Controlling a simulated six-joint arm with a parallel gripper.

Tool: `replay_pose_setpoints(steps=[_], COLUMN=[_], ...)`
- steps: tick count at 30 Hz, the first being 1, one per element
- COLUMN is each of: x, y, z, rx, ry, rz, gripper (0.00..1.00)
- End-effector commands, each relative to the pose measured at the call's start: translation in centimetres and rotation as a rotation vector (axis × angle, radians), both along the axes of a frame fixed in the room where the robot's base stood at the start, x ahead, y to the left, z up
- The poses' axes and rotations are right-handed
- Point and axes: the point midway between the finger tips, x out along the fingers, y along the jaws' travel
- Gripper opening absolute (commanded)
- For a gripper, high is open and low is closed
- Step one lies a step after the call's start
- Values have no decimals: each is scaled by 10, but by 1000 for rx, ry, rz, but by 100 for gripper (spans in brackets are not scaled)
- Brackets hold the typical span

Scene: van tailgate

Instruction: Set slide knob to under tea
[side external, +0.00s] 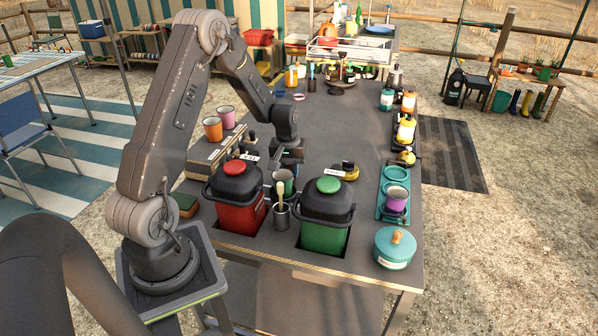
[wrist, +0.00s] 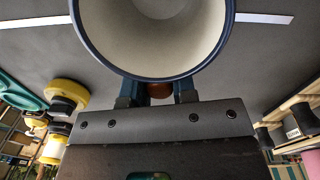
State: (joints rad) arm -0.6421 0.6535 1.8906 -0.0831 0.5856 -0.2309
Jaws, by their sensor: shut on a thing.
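My gripper (wrist: 158,92) has its fingers shut around a small reddish-brown knob-like piece (wrist: 160,90), mostly hidden beneath a mug's rim. The mug (wrist: 163,30) has a cream inside and dark blue rim and fills the top middle of the wrist view. In the side view my gripper (side external: 284,160) is low over the bench, just behind a teal mug (side external: 283,182). A pale straight strip (wrist: 265,18) runs along the dark surface on both sides of the mug. No tea marking can be read.
A red canister (side external: 238,212) and a green canister (side external: 325,225) stand in front, with a utensil cup (side external: 281,218) between them. A yellow-and-black item (side external: 348,171) is to the right. Mugs (side external: 212,128) stand at the left.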

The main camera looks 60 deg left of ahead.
Motion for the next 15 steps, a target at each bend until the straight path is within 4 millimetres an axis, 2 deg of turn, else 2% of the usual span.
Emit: replay_pose_setpoints(steps=[8,9,15], x=[-3,-3,-3], y=[4,4,4], z=[0,0,0], rx=[0,0,0], ry=[-3,-3,-2], rz=[3,3,2], gripper=[0,27,46])
